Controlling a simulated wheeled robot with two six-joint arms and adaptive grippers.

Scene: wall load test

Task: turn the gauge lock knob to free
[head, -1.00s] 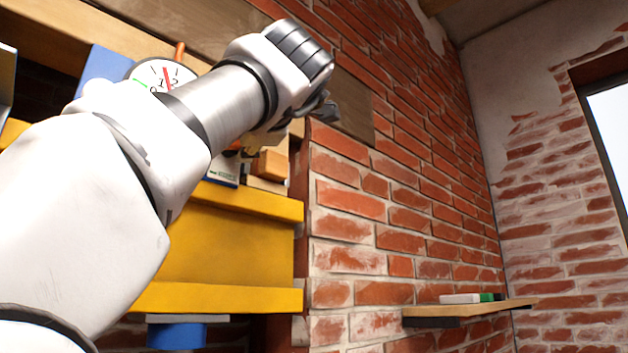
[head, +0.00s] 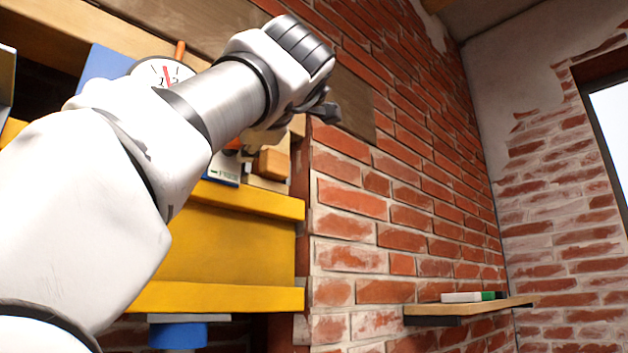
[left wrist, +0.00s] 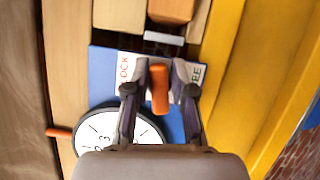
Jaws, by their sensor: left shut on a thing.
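The orange lock knob (left wrist: 159,88) stands upright in the left wrist view, between the two fingers of my left gripper (left wrist: 162,76), which is shut on it. A white label behind it reads "LOCK" (left wrist: 125,67) on the left; on the right, only "EE" shows past the finger. The round white gauge (left wrist: 120,124) is lower left of the knob on a blue plate (left wrist: 103,75). My right gripper is not in view.
A yellow shelf (head: 225,235) runs below the gauge area. Wooden blocks (head: 274,163) stand close to the right of my gripper. A brick wall (head: 360,215) lies farther right, with a small shelf (head: 470,308) low on it.

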